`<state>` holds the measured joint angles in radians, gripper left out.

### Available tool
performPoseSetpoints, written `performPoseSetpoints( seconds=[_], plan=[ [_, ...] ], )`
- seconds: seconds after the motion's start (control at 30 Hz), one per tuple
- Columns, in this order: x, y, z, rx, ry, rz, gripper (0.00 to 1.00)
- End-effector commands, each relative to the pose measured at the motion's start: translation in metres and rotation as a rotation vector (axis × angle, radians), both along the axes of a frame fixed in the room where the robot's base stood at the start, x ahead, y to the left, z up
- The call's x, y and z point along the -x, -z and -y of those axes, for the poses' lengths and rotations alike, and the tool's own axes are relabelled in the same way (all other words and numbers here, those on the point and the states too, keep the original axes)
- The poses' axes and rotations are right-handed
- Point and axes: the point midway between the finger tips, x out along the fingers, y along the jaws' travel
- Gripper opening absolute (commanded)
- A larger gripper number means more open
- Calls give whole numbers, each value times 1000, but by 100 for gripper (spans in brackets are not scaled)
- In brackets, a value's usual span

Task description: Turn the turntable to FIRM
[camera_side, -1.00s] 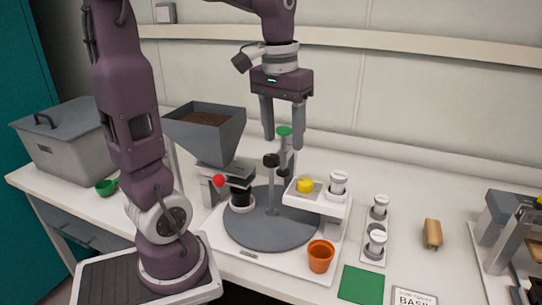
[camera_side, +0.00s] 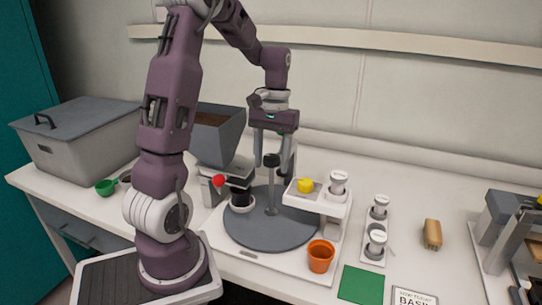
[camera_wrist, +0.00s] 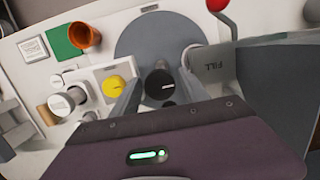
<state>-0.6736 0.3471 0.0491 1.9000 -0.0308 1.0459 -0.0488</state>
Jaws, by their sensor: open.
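The turntable (camera_side: 272,228) is a grey disc on a white base; it also shows in the wrist view (camera_wrist: 147,36). A thin post with a black knob (camera_side: 271,160) rises from it. My gripper (camera_side: 272,168) is open and low over the turntable. In the wrist view, its fingers lie on both sides of the black knob (camera_wrist: 160,84), with gaps visible. I cannot tell whether either finger touches it. A dark pot (camera_side: 240,194) sits at the disc's left edge, beneath the hopper station. I see a FILL label (camera_wrist: 214,68) in the wrist view but cannot read a FIRM mark.
The soil hopper (camera_side: 217,135) and a red-knobbed lever (camera_side: 218,181) stand close on the left. A white raised shelf (camera_side: 318,203) with a yellow piece (camera_side: 305,185) overhangs the right side. An orange pot (camera_side: 320,256) stands in front. A green mat (camera_side: 361,284) lies front right.

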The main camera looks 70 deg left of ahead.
Motion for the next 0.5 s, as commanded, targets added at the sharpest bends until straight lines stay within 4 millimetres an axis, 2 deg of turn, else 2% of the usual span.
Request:
performPoseSetpoints(
  seconds=[0.23, 0.27, 0.43, 0.5],
  plan=[
    [0, 1, 0, -1, 1, 1, 53],
    [0, 1, 0, -1, 1, 1, 49],
    [0, 1, 0, -1, 1, 1, 15],
    [0, 1, 0, -1, 4, 0, 15]
  ],
)
